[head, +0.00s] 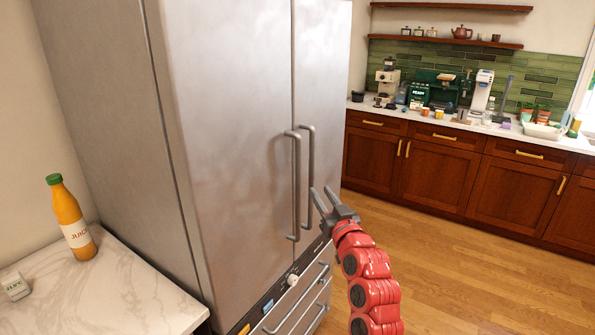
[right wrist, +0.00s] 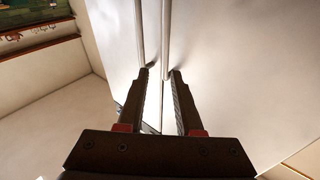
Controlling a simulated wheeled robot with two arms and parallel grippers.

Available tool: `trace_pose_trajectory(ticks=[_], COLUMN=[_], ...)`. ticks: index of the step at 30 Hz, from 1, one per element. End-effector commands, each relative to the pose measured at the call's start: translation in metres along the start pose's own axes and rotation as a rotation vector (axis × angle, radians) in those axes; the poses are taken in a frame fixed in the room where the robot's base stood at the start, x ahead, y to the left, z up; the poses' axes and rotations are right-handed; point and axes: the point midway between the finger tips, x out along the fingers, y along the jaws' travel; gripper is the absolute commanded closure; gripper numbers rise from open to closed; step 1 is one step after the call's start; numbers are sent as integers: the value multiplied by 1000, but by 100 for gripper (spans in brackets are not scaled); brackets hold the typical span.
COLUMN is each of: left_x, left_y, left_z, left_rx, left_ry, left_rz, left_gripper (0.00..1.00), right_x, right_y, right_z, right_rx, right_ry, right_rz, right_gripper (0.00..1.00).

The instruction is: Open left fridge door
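The steel fridge has a left door (head: 230,120) and a right door (head: 322,75), both shut, with a narrow seam between them. The left door handle (head: 297,185) is a long upright bar beside the seam. The right door handle (head: 311,150) stands close to its right. My right gripper (head: 320,190) is open and empty, just right of the handles in the head view. In the right wrist view the gripper (right wrist: 161,75) points at the fridge front, and two handle bars (right wrist: 166,40) show beyond its fingertips. I cannot tell whether a finger touches a handle. My left gripper is out of view.
A marble counter (head: 110,295) with a juice bottle (head: 72,220) stands at the left. Drawers (head: 295,305) lie below the fridge doors. Wooden floor (head: 450,265) is clear at the right, before the brown cabinets (head: 440,175).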

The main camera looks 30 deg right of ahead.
Motion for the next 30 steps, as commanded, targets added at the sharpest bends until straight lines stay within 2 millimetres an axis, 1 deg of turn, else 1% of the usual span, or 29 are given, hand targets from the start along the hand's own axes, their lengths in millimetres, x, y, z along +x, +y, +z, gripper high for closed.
trace_pose_trajectory(ticks=[1, 6, 8, 11, 14, 21, 30], left_x=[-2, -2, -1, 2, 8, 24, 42], left_y=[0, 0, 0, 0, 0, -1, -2], left_z=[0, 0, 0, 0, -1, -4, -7], left_rx=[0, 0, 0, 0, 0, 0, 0], left_ry=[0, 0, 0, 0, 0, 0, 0], left_rz=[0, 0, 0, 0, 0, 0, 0], left_gripper=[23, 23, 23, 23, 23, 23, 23], right_x=[-3, -12, -12, -5, 10, 57, 110], right_y=[3, 2, 2, 0, -1, -4, -7], right_z=[-4, -5, -5, -4, -2, 4, 11], right_rx=[-20, -70, -76, -79, -76, -75, -75], right_ry=[-31, -124, -136, -146, -150, -149, -144], right_rz=[-14, -59, -65, -70, -72, -71, -69], right_gripper=[65, 65, 65, 65, 65, 65, 65])
